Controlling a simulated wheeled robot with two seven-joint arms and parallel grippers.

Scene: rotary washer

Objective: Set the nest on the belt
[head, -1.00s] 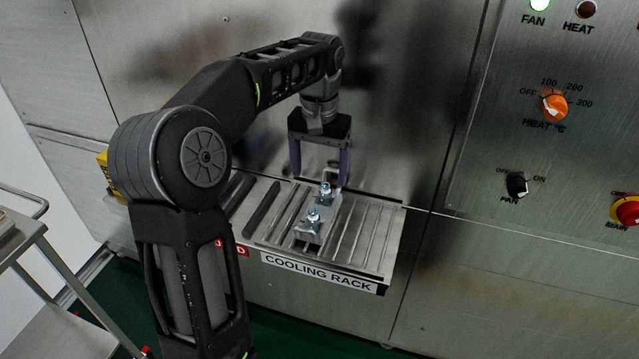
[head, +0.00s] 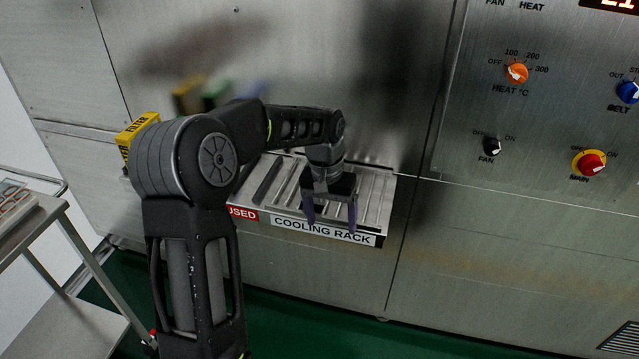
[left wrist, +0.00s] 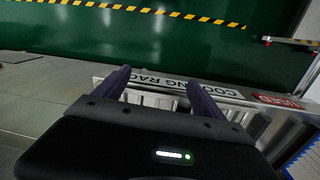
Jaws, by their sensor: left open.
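My left gripper (head: 331,222) is open, its two purple fingers pointing down over the front part of the cooling rack (head: 376,200) in the head view. In the left wrist view the gripper (left wrist: 158,80) has its fingers spread, with nothing seen between them but the rack's front edge and slats. The metal nest with two bolts, seen on the rack earlier, does not show clearly now. My left arm and gripper cover part of the rack, so I cannot tell whether it is behind them. No belt surface is visible. My right gripper is not in view.
A steel machine wall stands behind the rack, with a control panel (head: 560,115) at right. A red USED label (head: 243,213) marks the rack's left front. A trolley (head: 50,215) stands at far left. Green floor (head: 300,315) lies open in front.

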